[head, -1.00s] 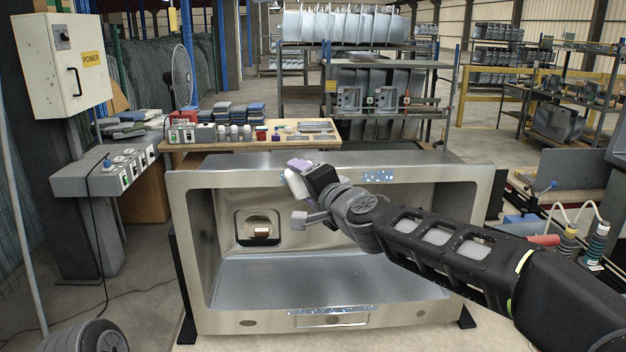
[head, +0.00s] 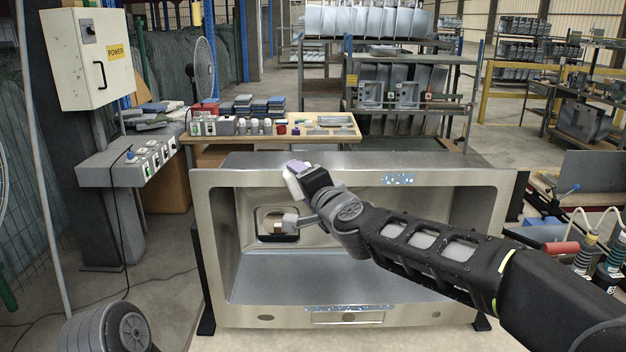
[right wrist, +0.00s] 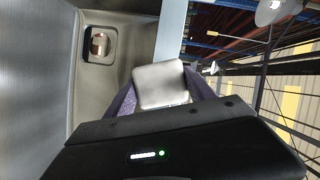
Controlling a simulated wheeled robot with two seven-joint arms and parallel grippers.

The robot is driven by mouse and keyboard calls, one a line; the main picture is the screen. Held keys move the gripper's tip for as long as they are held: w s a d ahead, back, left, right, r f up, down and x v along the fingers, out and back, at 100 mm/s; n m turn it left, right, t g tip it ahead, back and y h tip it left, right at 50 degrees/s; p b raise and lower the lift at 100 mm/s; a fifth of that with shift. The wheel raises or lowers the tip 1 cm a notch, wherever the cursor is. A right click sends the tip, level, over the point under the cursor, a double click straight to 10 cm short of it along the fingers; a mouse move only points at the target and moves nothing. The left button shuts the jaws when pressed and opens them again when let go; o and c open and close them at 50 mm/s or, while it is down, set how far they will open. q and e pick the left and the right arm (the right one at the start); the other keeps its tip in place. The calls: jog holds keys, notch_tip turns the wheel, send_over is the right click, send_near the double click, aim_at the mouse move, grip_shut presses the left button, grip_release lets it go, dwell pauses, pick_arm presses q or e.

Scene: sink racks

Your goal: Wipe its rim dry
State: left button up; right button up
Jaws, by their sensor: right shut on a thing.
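The steel sink (head: 208,235) stands on its side with its open basin facing me. Its rim forms a wide frame around the basin. Speckled bluish wet patches show on the top rim (head: 397,179) and on the bottom rim (head: 350,308). My right gripper (head: 299,171) is shut on a pale pad (head: 292,184), in front of the top rim left of the wet patch there. The pad also shows between the purple fingers in the right wrist view (right wrist: 161,85). Contact with the rim cannot be told. My right forearm hides part of the basin and the right side. My left gripper is out of view.
A workbench (head: 220,137) with bottles and stacked cloths stands behind the sink. A grey switch box (head: 125,165) and a power cabinet (head: 85,60) stand at left. A side bench with a red cylinder (head: 562,248) and hoses is at right.

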jog(key=shift+a, duration=0.25)
jog(key=shift+a, duration=0.1)
dwell(0.4)
jog(key=shift+w+d+f+b, duration=0.1)
jog(key=shift+d+b, duration=0.35)
jog(key=shift+d, duration=0.55)
jog(key=shift+w+d, duration=0.1)
jog(key=shift+d, duration=0.8)
jog(key=shift+d+b, duration=1.1)
jog(key=shift+d, duration=0.65)
